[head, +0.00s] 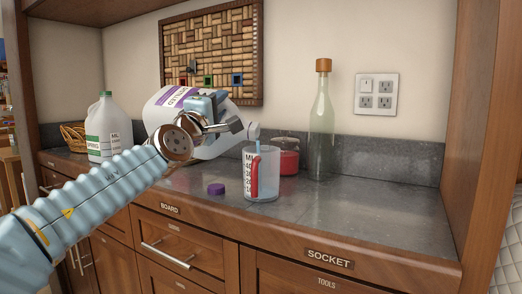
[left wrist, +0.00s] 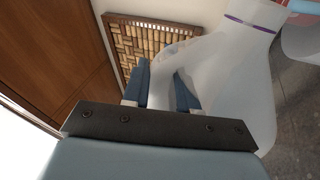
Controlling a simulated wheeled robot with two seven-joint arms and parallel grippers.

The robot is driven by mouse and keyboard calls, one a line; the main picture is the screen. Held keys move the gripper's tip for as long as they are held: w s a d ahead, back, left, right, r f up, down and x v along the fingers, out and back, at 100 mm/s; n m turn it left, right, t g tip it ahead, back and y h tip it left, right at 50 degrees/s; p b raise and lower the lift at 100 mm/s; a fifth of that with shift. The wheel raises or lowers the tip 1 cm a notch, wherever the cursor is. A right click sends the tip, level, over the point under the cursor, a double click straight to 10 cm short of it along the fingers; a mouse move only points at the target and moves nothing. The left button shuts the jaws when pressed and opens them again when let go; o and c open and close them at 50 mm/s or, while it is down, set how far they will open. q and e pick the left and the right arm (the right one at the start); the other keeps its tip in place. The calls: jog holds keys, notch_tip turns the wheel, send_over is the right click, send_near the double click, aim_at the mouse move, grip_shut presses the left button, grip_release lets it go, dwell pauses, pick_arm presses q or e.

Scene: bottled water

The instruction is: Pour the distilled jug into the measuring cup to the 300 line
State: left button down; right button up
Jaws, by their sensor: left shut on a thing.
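The distilled jug (head: 168,98), white with a purple label, is tilted on its side above the counter, its mouth toward the right. My left gripper (head: 228,126) is shut on its handle; the jug also fills much of the left wrist view (left wrist: 235,85), where the gripper fingers (left wrist: 163,85) straddle the handle. The clear measuring cup (head: 268,178), with a red handle and printed marks, stands upright below the jug's mouth. A thin pale streak runs from the mouth down into the cup. The water level against the marks is too small to read. My right gripper is out of view.
A purple cap (head: 216,189) lies on the counter (head: 330,205) left of the cup. A green-capped jug (head: 101,135) and a basket (head: 73,136) stand at left. A red-filled jar (head: 288,160) and tall corked bottle (head: 322,125) stand behind the cup. The right counter is clear.

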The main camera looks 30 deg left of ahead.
pick_arm(q)
jog(key=shift+s+d+r+m+h, duration=0.15)
jog(key=shift+m+h, duration=0.1)
jog(key=shift+m, duration=0.55)
jog(key=shift+w+d+r+m+h, duration=0.15)
jog(key=shift+m+h, duration=0.1)
jog(key=shift+m, duration=0.55)
jog(key=shift+d+r+m+t, duration=0.1)
jog(key=shift+d+m+t, duration=0.1)
jog(key=shift+m+t, duration=0.15)
dwell(2.3)
